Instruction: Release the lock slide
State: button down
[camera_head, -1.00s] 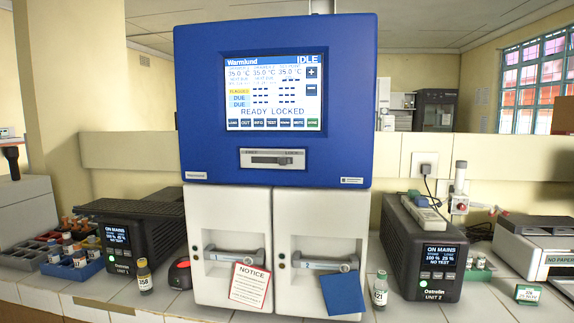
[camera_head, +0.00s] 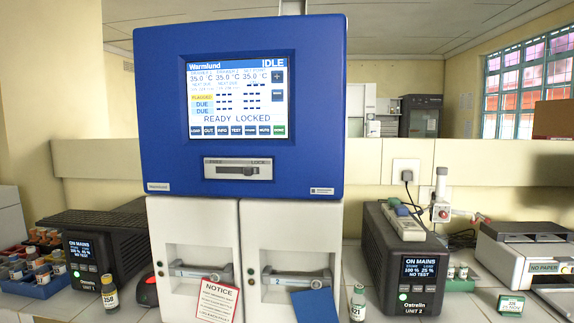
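The lock slide (camera_head: 237,170) is a dark slider in a grey horizontal plate (camera_head: 238,161) under the screen of the blue Warmlund incubator (camera_head: 160,120). The plate carries a label at its left that is hard to read and LOCK at its right. The slider's dark part sits around the middle to right of the slot. The screen (camera_head: 237,97) reads IDLE and READY LOCKED. My gripper is not in view.
Two white drawers (camera_head: 192,225) with grey handles are below. A notice card (camera_head: 215,300) and a blue card (camera_head: 315,304) hang there. Small bottles (camera_head: 109,292) and (camera_head: 358,302) stand in front. Black Ostrolin units (camera_head: 405,262) flank the incubator. The space before the slide is clear.

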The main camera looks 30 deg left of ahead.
aim_at(249, 171)
jog(key=k, duration=1.2)
jog(key=u, duration=0.45)
jog(key=i, duration=1)
